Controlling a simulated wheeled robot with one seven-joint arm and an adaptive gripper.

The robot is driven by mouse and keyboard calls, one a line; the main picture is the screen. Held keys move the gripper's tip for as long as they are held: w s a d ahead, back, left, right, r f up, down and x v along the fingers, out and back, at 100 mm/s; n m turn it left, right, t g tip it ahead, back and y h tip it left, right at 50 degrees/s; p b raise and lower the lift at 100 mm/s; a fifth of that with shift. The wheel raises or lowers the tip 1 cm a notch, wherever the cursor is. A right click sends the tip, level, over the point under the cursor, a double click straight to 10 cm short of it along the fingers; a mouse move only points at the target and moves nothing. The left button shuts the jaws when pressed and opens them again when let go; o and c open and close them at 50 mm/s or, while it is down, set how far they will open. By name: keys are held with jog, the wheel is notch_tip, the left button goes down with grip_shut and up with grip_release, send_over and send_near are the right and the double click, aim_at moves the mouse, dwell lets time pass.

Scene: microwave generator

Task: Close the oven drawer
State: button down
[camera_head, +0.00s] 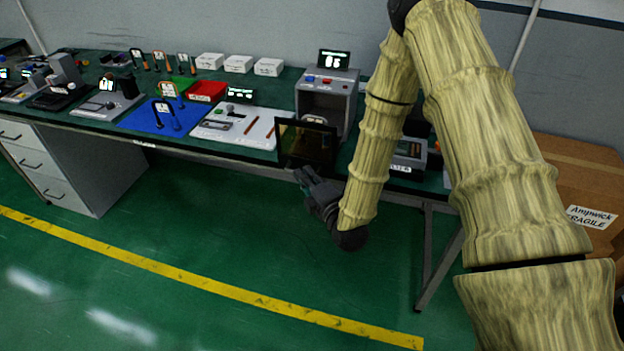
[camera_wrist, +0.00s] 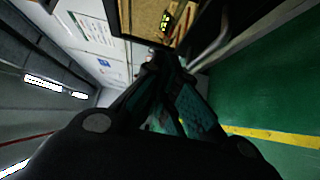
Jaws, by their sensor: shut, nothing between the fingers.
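The oven is a grey box (camera_head: 345,103) on the green workbench, with a small display on top. Its front is open and part of the inside shows. Its dark-framed door panel (camera_head: 305,146) stands open, sticking out toward the front left past the bench edge. My gripper (camera_head: 300,176) is shut and empty, low in front of the bench, close to the panel's lower edge. In the wrist view my gripper (camera_wrist: 160,60) points at the dark-framed panel with an amber window (camera_wrist: 152,18). I cannot tell whether the fingertips touch it.
A white board (camera_head: 240,127) with tools lies left of the oven. A blue mat (camera_head: 150,120) and a red tray (camera_head: 207,90) are farther left. A grey device (camera_head: 408,155) stands right of it, partly behind my arm. A cardboard box (camera_head: 575,165) is at the right. The floor in front is clear.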

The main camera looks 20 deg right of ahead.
jog(key=p, duration=0.2)
send_near(295, 149)
jog(key=w+a, duration=0.2)
jog(key=w, duration=0.1)
jog(key=shift+w+d+p, duration=0.45)
jog(key=shift+w+d, duration=0.1)
jog(key=shift+w, duration=0.2)
